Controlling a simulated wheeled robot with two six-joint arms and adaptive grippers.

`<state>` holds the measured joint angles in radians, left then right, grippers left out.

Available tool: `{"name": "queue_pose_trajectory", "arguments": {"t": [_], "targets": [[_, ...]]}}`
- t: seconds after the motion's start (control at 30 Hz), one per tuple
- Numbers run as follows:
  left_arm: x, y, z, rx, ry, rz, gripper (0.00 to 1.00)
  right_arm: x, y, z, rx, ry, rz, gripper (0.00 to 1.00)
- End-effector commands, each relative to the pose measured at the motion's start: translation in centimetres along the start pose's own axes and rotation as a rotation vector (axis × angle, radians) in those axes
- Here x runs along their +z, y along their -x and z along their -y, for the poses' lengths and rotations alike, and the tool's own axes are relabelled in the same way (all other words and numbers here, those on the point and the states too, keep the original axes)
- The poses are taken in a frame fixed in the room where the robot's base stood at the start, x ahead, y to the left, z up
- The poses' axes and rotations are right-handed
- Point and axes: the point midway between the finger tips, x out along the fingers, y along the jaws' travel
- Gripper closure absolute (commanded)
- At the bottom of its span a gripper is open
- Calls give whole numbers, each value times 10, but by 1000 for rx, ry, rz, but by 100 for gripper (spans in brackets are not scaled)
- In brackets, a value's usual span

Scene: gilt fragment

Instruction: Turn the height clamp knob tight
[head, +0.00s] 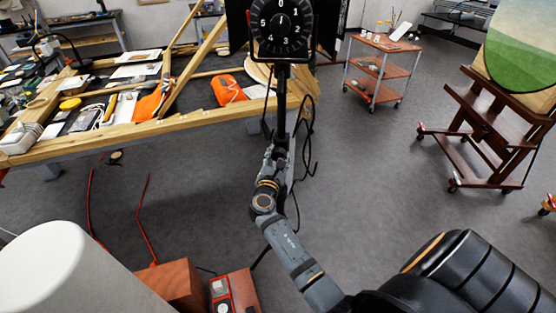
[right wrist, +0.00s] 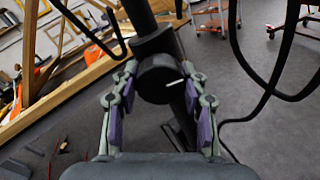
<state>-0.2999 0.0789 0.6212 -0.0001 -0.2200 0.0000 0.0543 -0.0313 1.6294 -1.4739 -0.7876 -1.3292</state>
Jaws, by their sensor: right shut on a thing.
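The height clamp knob (right wrist: 158,80) is a round black knob with a white pointer line, on a collar of a black upright post (right wrist: 142,18). In the right wrist view my right gripper (right wrist: 160,86) has its two purple-padded fingers on either side of the knob, shut on it. In the head view the right gripper (head: 279,150) reaches up to the post (head: 283,95), and the knob is hidden there. A black dial (head: 281,28) with white numbers stands on top of the post. My left gripper is not in view.
Black cables (head: 304,140) hang beside the post. A wooden workbench (head: 130,137) with tools and orange items stands at left. A red-shelved cart (head: 378,70) and a wooden easel (head: 495,125) stand at right. A red box (head: 235,293) is at the bottom. Grey floor is open between.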

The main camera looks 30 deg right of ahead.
Motion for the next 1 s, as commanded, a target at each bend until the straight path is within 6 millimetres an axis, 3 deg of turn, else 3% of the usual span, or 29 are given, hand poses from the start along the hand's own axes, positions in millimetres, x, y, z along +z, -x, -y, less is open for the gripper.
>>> {"name": "queue_pose_trajectory", "arguments": {"t": [1.0], "targets": [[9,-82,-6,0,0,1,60,-2,0,0,4,-967,-21,88]]}}
